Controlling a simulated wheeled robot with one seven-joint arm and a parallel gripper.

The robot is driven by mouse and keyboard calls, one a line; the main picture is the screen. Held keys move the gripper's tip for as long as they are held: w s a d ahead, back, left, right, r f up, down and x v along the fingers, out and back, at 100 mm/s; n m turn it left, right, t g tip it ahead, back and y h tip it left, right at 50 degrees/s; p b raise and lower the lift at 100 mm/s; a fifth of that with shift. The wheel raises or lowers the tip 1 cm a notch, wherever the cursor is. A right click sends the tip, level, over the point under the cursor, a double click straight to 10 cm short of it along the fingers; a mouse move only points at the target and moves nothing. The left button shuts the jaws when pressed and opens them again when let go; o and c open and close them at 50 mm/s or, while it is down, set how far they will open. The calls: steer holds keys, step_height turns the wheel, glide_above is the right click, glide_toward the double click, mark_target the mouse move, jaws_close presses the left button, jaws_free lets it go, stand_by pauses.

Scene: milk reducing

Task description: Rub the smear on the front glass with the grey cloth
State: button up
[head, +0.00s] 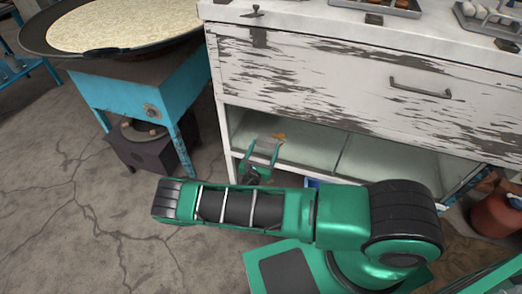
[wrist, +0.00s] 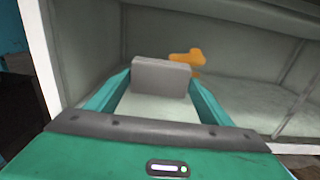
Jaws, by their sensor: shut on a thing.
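My gripper (head: 262,158) is in front of the lower left part of the white cabinet. In the wrist view, my gripper (wrist: 160,90) has its two green fingers shut on the grey cloth (wrist: 162,78), a small flat grey block shape. The cloth also shows in the head view (head: 266,146). The orange-brown smear (wrist: 187,57) is on the front glass (wrist: 225,45), just behind and to the right of the cloth's top edge. The cloth hides part of it. The smear (head: 279,136) is small in the head view. I cannot tell whether the cloth touches the glass.
The worn white cabinet (head: 300,75) has a drawer handle (head: 420,88) above the glass. Its white left post (wrist: 40,60) is left of my gripper. A blue stove stand (head: 150,95) with a wide pan (head: 120,25) is at left. A red cylinder (head: 495,215) is at right.

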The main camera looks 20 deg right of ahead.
steer(key=shift+w+d, duration=0.35)
steer(key=shift+w, duration=0.15)
stand_by(0.3)
